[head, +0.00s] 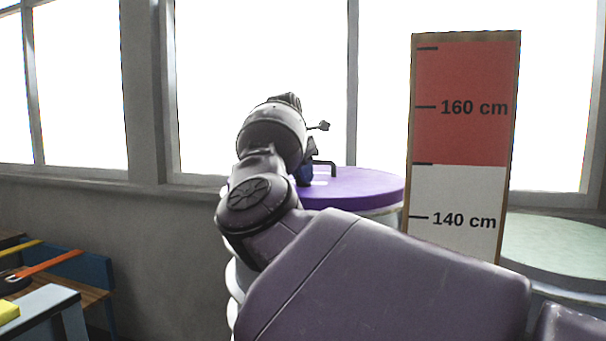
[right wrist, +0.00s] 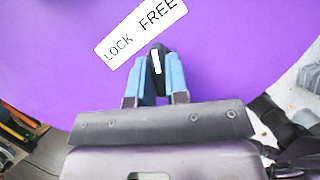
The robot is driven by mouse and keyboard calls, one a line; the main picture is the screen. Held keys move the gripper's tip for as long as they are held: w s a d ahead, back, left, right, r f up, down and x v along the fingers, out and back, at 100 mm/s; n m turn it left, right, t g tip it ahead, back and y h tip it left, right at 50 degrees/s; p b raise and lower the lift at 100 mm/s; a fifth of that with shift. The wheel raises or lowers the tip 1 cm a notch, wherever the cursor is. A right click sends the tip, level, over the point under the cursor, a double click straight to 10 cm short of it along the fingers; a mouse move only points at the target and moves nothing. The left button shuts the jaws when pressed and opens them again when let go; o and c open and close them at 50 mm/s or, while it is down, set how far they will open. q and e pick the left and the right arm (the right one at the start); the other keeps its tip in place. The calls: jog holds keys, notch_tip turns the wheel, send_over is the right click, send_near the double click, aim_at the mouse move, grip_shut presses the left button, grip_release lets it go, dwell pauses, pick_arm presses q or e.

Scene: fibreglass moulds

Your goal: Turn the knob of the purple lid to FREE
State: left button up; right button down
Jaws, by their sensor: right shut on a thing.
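The purple lid (head: 360,186) tops a pale drum in the head view and fills much of the right wrist view (right wrist: 240,50). A white label (right wrist: 140,32) on it reads LOCK and FREE. My right gripper (right wrist: 155,78) is shut on the small black knob (right wrist: 157,52) below the label, one blue finger on each side. My left gripper is not in view.
A dark handle (head: 325,165) stands on the lid beside the gripper. A red and white height board (head: 461,190) stands right of the lid. Another drum with a pale green top (head: 560,243) is at the right. A bench (head: 90,295) stands at lower left, with windows behind.

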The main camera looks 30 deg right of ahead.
jog(key=shift+m+g, duration=0.6)
jog(key=shift+m, duration=1)
jog(key=c, duration=1.1)
grip_release()
jog(key=shift+r, duration=0.1)
jog(key=shift+v, duration=5.3)
